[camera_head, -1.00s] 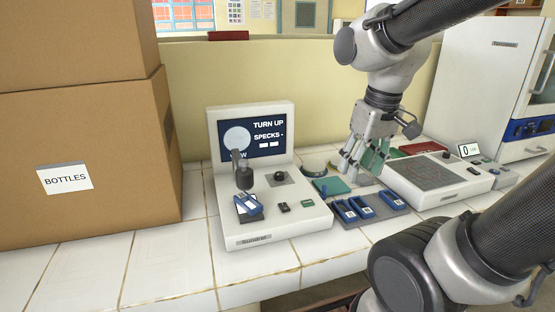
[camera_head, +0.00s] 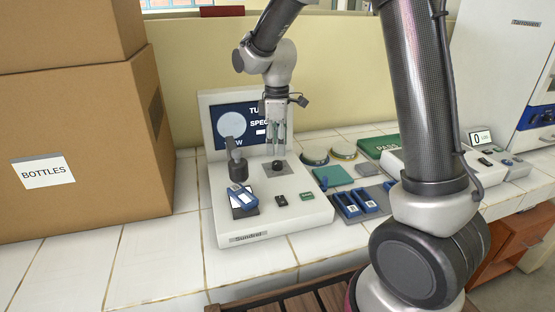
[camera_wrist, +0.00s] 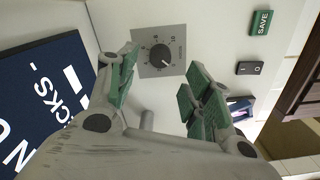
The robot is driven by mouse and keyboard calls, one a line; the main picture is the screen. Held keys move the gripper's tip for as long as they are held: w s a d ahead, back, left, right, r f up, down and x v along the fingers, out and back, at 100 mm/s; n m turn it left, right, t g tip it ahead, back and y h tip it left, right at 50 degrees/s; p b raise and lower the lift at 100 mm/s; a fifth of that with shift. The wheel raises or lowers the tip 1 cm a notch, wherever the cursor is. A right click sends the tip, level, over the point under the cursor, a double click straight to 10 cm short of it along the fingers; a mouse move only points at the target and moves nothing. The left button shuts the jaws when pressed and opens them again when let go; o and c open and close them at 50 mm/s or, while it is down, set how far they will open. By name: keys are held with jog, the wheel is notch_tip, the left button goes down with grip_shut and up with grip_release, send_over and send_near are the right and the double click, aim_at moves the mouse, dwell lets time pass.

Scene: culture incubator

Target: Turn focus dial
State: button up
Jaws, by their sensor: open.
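The focus dial (camera_wrist: 160,56) is a dark round knob with a white pointer, set on a grey square plate with a numbered scale. In the head view the dial (camera_head: 278,166) is on the white base of the device (camera_head: 265,225). The screen (camera_head: 232,125) behind it shows a pale disc and text, partly hidden by my arm. My gripper (camera_head: 276,152) points down just above the dial. In the wrist view my gripper (camera_wrist: 164,64) is open, with green-padded fingers on either side of the dial. The fingers appear apart from the knob; contact cannot be told.
A green SAVE button (camera_wrist: 262,22) and a black switch (camera_wrist: 250,68) are beside the dial. A dark viewing column (camera_head: 237,165) stands left, over a blue-edged vessel (camera_head: 244,202). A cardboard box (camera_head: 85,150) is left; a tray of blue vessels (camera_head: 352,205) is right.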

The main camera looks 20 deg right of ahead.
aim_at(277, 162)
notch_tip(277, 162, down, 6)
dwell(0.4)
jog(key=c, duration=1.1)
